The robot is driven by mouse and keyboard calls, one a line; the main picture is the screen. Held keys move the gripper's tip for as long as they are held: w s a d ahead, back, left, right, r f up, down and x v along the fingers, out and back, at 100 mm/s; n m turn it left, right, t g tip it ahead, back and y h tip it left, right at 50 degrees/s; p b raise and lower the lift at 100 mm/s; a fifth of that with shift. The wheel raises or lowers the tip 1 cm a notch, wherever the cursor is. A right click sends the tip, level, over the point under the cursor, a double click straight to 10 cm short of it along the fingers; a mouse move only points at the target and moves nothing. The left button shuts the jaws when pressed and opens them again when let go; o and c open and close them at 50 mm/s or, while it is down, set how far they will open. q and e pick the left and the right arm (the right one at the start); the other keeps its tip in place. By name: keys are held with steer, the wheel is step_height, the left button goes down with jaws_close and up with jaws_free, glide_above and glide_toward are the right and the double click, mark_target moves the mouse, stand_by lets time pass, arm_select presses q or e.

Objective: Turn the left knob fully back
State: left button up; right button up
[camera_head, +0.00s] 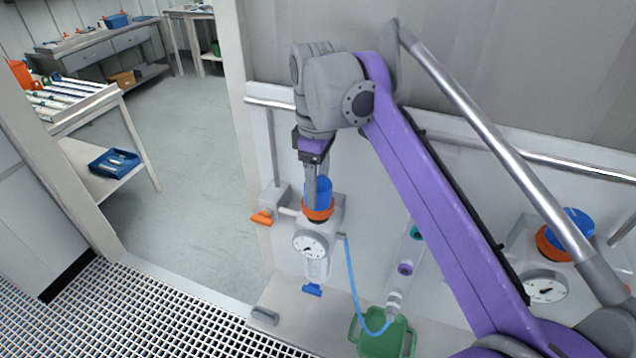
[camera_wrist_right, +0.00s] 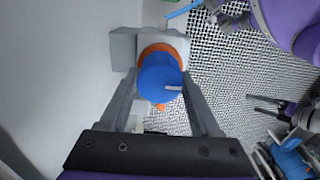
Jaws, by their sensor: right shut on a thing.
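The left knob (camera_head: 318,188) is a blue cap above an orange collar (camera_head: 318,210), on top of a white vessel head with a round dial gauge (camera_head: 310,245). My right gripper (camera_head: 313,195) comes down from above and is shut on the blue knob. In the right wrist view the blue knob (camera_wrist_right: 160,78) sits between the two grey fingers of the right gripper (camera_wrist_right: 161,90). A small pale mark shows on the knob's face. My left gripper (camera_wrist_right: 268,116) seems to show at the right of the wrist view, its dark fingers spread apart; it is outside the head view.
A second blue knob (camera_head: 572,222) with a dial stands at the right, partly behind my right arm. An orange lever (camera_head: 262,219) is left of the vessel and a blue valve handle (camera_head: 312,290) below it. A green jug (camera_head: 383,336) with a blue hose stands below right.

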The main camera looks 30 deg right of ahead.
steer(key=o, duration=1.4)
steer(key=shift+r, duration=0.1)
step_height(320, 180, up, 9)
steer(key=shift+f+p, duration=0.15)
steer(key=shift+p, duration=0.4)
steer(key=shift+w+r, duration=0.15)
steer(key=shift+r, duration=0.55)
arm_select(q)
steer(key=shift+w+r, duration=0.45)
steer(key=shift+r, duration=0.3)
arm_select(e)
steer(key=shift+s+r, duration=0.2)
steer(key=shift+r, duration=0.1)
steer(key=shift+w, duration=0.1)
